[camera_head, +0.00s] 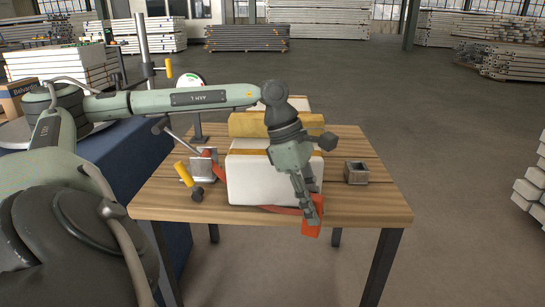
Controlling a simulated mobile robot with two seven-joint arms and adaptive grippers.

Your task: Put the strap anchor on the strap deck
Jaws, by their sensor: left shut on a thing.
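My left gripper (311,212) points down over the front edge of the wooden table. It is shut on an orange-red piece (313,228), which looks like the strap anchor; the fingers hide part of it. A red band (283,210) runs from near this piece along the foot of a white block (252,185). The block stands on the table (385,208), behind and left of the gripper, and my wrist hides its right part. I cannot tell which surface is the strap deck. My right gripper is not in view.
A small grey open-topped metal box (357,173) stands right of the block. A metal bracket (200,167) and a yellow-handled tool (190,183) are at the left. A yellow beam (249,124) lies behind. The table's right front corner is clear.

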